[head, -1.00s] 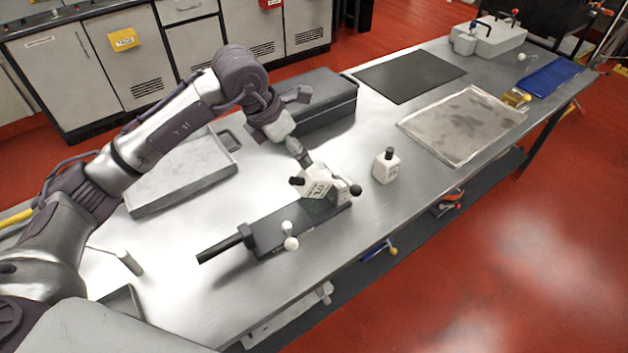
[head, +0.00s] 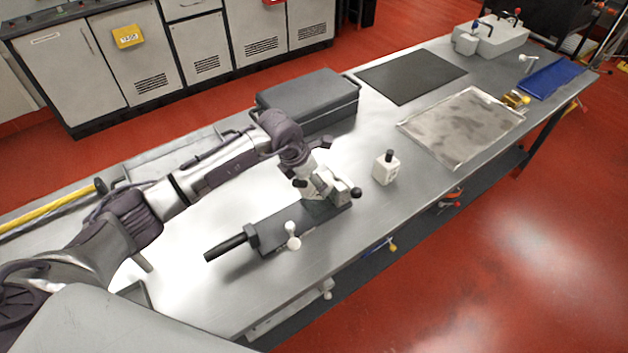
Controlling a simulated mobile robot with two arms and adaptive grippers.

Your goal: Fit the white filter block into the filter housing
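A dark fixture with a black handle (head: 226,248), a white lever (head: 292,236) and a black knob (head: 356,192) lies on the bench. It appears to be the filter housing (head: 285,228). White block parts (head: 341,188) show at its far right end, partly hidden by my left gripper (head: 318,190). The gripper is low over that end, and its fingers are too small and covered to show whether they hold anything. A second white block (head: 386,170) with a black top stands upright and apart, right of the fixture. My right gripper is out of view.
A dark grey case (head: 308,98) stands behind the gripper. A black mat (head: 410,76) and a shallow metal tray (head: 462,128) lie farther right, with a blue item (head: 552,78) beyond. The bench around the standing white block is clear.

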